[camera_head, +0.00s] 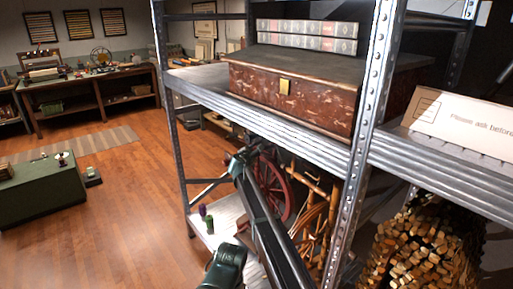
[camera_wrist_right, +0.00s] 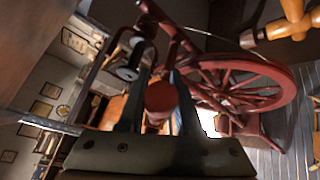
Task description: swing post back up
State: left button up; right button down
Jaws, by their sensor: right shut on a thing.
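A dark red spinning wheel stands on the lower shelf, and its spoked wheel (camera_head: 272,187) shows in the head view behind my right arm. The same wheel (camera_wrist_right: 245,88) fills the right part of the right wrist view. My right gripper (camera_head: 238,158) reaches in at its left side. In the right wrist view a round red end (camera_wrist_right: 161,97), apparently of the post, sits between the fingers of my right gripper (camera_wrist_right: 158,92), which is shut on it. The post's tilt and foot are hidden. My left gripper is out of view.
A metal upright (camera_head: 362,145) and the upper shelf edge (camera_head: 275,122) bound the lower bay. Green and purple spools (camera_head: 208,221) stand on the lower shelf (camera_head: 228,210). Wooden frames (camera_head: 318,205) stand right of the wheel, and bundled firewood (camera_head: 420,250) beyond the upright.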

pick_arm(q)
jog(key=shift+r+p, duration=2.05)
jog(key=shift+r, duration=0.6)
pick_arm(e)
jog(key=shift+w+a+r+n+g, duration=0.4)
jog(key=shift+w+r+g, duration=0.1)
jog(key=shift+r, duration=0.15)
jog(key=shift+w+a+r+n+g, duration=0.4)
jog(key=shift+w+r, duration=0.1)
jog(key=shift+r, duration=0.1)
jog(key=c, duration=0.6)
grip_release()
jog(key=shift+d, duration=0.1)
